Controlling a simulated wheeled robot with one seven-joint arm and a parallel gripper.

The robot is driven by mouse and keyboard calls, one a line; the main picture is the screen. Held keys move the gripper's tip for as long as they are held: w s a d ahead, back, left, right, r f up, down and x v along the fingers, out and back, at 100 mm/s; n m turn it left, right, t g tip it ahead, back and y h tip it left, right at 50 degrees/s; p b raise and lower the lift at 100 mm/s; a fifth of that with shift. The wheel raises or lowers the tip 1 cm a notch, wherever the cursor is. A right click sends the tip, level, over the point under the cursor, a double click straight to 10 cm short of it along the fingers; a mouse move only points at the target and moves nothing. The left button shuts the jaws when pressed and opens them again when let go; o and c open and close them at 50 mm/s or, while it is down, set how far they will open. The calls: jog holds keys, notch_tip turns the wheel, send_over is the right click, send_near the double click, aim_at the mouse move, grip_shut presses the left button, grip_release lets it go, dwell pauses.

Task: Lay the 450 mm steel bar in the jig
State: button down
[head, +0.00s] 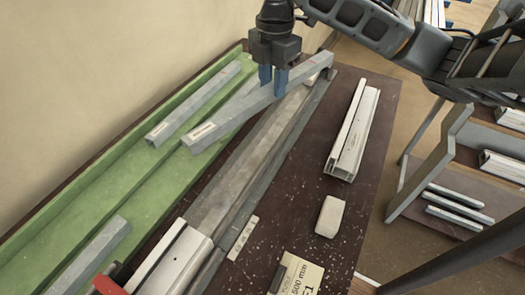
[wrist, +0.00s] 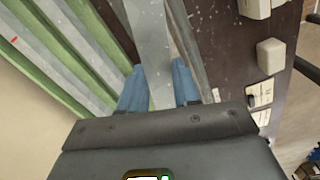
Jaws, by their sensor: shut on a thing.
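My gripper (head: 273,80), with blue fingers, is shut on a grey steel bar (head: 232,115). The bar slants from lower left to upper right, and its label is too small to read. In the wrist view the bar (wrist: 152,45) runs between the two fingers (wrist: 159,80). The bar appears above the border between the green tray (head: 165,183) and the long grey jig channel (head: 255,160); whether its far end touches the jig is unclear. The jig's near end carries a white profile (head: 178,258) and a red part (head: 108,286).
Other grey bars lie in the green tray, one in the middle (head: 195,104) and one near the front (head: 95,255). On the dark bench are white profiles (head: 352,135), a white block (head: 329,216) and a card (head: 297,275) reading 500 mm. A rack (head: 455,150) stands right.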

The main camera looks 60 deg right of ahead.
jog(key=s+d+f+n, duration=0.1)
jog(key=s+d+n, duration=0.15)
jog(key=s, duration=0.65)
jog(key=shift+n, duration=0.35)
jog(key=w+a+f, duration=0.2)
jog(key=w, duration=0.1)
jog(key=w+a+f+p, duration=0.1)
jog(key=w+a+f, duration=0.1)
jog(key=a, duration=0.1)
jog(key=w+a+f, duration=0.2)
jog(key=w+f, duration=0.1)
jog(key=shift+w+a+p, duration=0.25)
jog(key=shift+w+p, duration=0.05)
jog(key=shift+p, duration=0.05)
jog(key=shift+f+p, duration=0.35)
jog(key=shift+f, duration=1.7)
